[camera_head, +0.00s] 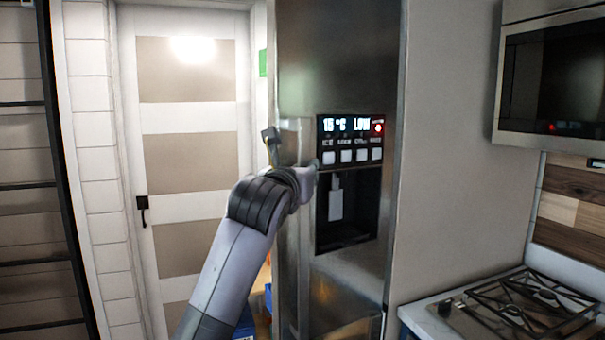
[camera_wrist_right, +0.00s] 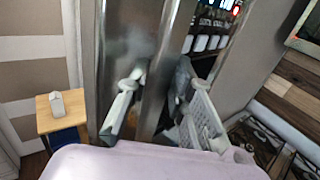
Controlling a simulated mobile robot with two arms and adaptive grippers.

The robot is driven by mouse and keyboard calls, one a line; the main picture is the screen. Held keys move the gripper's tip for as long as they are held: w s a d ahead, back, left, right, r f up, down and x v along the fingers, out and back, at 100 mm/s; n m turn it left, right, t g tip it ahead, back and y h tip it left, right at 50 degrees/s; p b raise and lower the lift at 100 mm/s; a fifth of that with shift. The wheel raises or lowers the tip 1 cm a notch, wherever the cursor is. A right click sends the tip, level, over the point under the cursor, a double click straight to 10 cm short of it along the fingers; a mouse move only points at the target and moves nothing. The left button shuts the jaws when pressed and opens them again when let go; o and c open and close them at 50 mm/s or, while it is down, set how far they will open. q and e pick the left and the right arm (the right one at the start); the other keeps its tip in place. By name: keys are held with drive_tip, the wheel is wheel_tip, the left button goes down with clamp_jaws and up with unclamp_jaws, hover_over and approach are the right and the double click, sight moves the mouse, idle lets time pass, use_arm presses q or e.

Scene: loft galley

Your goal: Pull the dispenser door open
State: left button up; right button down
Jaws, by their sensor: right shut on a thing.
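The dispenser door (camera_head: 345,285) is a tall brushed-metal fridge door with a lit display and a dark recess (camera_head: 348,210). It also shows in the right wrist view (camera_wrist_right: 205,15). A vertical metal handle (camera_wrist_right: 163,75) runs along its left side. My right gripper (camera_head: 293,160) is at this handle, level with the dispenser buttons. In the right wrist view, the fingers of the right gripper (camera_wrist_right: 157,103) stand on either side of the handle, shut on it. I cannot tell whether the door is ajar. My left gripper is not in view.
A white panelled door (camera_head: 190,120) stands to the left behind the fridge. A small wooden table (camera_wrist_right: 62,112) with a grey object (camera_wrist_right: 57,103) is left of the fridge. At right are a gas hob (camera_head: 515,308) and a wall-mounted oven (camera_head: 550,75).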

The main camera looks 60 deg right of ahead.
drive_tip(key=shift+s+r, duration=0.1)
drive_tip(key=shift+r, duration=0.2)
drive_tip(key=c, duration=1.9)
unclamp_jaws()
drive_tip(key=o, duration=0.5)
drive_tip(key=shift+s+d+f, duration=0.2)
drive_tip(key=shift+d, duration=0.1)
drive_tip(key=shift+w, duration=0.1)
drive_tip(key=shift+a, duration=0.1)
drive_tip(key=v, duration=1.2)
drive_tip(key=shift+w, duration=0.1)
